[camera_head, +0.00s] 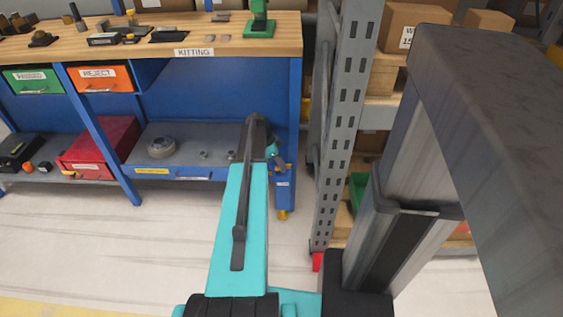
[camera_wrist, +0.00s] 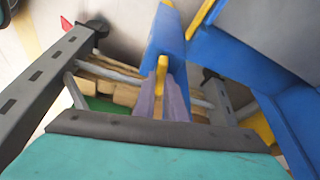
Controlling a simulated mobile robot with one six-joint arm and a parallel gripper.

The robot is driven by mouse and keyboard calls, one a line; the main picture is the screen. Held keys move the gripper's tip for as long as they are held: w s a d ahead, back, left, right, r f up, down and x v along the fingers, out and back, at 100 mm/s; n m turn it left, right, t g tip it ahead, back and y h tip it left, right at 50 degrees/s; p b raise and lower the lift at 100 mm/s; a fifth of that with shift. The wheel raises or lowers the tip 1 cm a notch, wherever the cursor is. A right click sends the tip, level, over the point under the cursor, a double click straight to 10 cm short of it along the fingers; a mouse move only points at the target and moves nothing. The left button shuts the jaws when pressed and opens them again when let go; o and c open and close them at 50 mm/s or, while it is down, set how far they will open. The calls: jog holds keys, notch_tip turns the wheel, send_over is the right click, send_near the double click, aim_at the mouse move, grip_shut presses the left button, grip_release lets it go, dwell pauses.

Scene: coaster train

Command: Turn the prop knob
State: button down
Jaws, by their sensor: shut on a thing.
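The prop knob (camera_wrist: 162,72) shows in the wrist view as a narrow yellow piece in front of a blue post. My gripper (camera_wrist: 162,92) has its two purple-grey fingers closed on either side of it, with the yellow end standing out between the tips. Its lower part is hidden between the fingers. In the head view my gripper (camera_head: 280,163) is small, beside the right front leg of the blue workbench, partly hidden behind my teal arm. The knob cannot be made out there.
The blue workbench (camera_head: 232,51) has a wooden top, drawers and a lower shelf (camera_head: 190,147). A grey shelving rack (camera_head: 335,130) with cardboard boxes (camera_head: 402,28) stands close to the right of my gripper. The pale floor (camera_head: 110,240) at the left front is clear.

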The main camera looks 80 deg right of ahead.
jog(key=m+y+p, duration=0.1)
jog(key=m, duration=0.2)
jog(key=m+y+p, duration=0.1)
jog(key=m, duration=0.1)
jog(key=shift+d+m, duration=0.2)
jog(key=shift+m, duration=0.2)
jog(key=c, duration=1.8)
grip_release()
jog(key=shift+w+r, duration=0.1)
jog(key=shift+r, duration=0.05)
jog(key=p+v, duration=0.2)
jog(key=v, duration=1.1)
jog(key=shift+w+d+r, duration=0.2)
jog(key=shift+d, duration=0.05)
